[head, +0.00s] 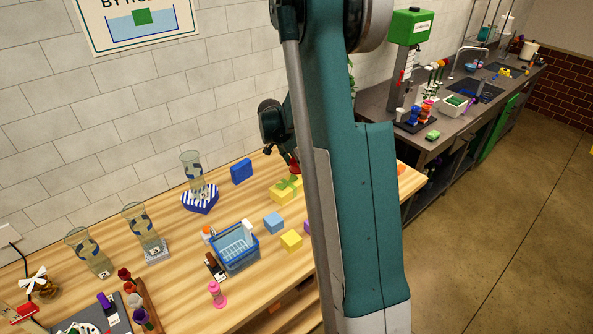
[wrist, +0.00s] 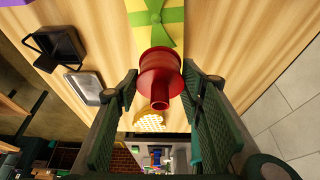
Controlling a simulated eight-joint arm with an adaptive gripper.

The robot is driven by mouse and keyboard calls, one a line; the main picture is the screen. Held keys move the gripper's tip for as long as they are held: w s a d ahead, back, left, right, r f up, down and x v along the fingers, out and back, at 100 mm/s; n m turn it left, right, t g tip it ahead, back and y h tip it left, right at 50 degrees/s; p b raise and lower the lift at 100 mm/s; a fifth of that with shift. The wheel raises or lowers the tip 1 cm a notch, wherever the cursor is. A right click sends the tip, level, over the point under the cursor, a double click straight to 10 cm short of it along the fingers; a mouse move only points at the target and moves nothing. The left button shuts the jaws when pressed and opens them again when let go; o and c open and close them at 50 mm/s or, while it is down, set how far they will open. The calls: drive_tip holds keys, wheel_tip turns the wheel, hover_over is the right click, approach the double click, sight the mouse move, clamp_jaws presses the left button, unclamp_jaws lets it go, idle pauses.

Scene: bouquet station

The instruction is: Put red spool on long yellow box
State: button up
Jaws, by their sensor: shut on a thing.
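The red spool (wrist: 160,75) is between the two fingers of my gripper (wrist: 161,88) in the wrist view, and the gripper is shut on it. The long yellow box (wrist: 143,37) with a green ribbon and bow lies on the table just beyond the spool. In the head view the spool (head: 295,167) shows just above the yellow box (head: 282,194), partly hidden by my arm. I cannot tell whether the spool touches the box. The gripper is mostly hidden behind my arm in the head view.
A blue box (head: 241,171) stands behind, near the wall. A light blue cube (head: 273,223), a yellow cube (head: 291,240) and a blue basket (head: 236,259) are in front. A glass vase stands on a striped blue base (head: 200,203). A black holder (wrist: 62,48) is left in the wrist view.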

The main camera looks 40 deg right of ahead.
drive_tip(key=shift+f, duration=0.15)
drive_tip(key=shift+f, duration=1.95)
drive_tip(key=shift+f, duration=0.15)
drive_tip(key=o, duration=0.9)
drive_tip(key=shift+r, duration=0.2)
drive_tip(key=shift+v, duration=6)
drive_tip(key=shift+a, duration=0.1)
